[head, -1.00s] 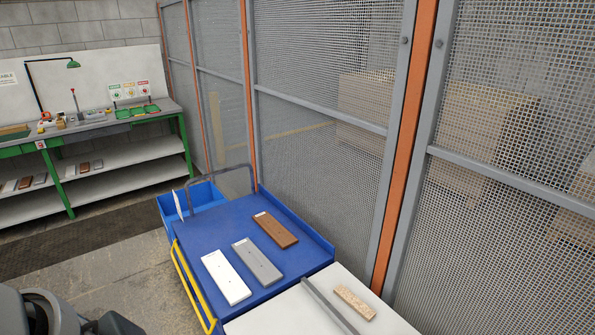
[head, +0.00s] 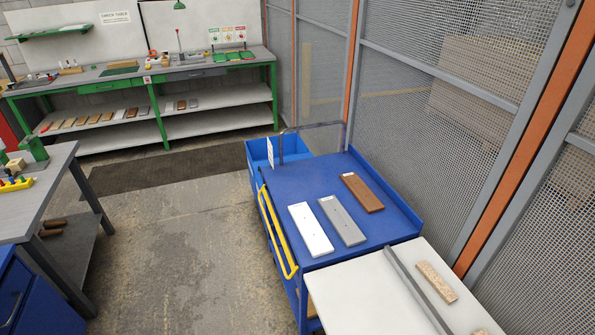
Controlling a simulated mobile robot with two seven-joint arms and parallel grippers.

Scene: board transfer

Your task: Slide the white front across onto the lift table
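The white front (head: 311,230) lies flat on the blue cart top (head: 300,183), the leftmost of three boards there. A grey board (head: 342,221) lies beside it, and a brown board (head: 362,193) lies farther right. A white-topped table (head: 349,287) stands against the near end of the cart; it may be the lift table. A grey rail (head: 416,286) runs along its top, with a speckled tan piece (head: 437,282) to the right of the rail. Neither gripper is in view.
A yellow handle (head: 276,233) runs along the cart's left side, and a blue bin (head: 259,153) hangs at its far end. A mesh fence (head: 430,110) closes off the right. A grey workbench (head: 45,195) stands at left. The floor (head: 190,240) between is clear.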

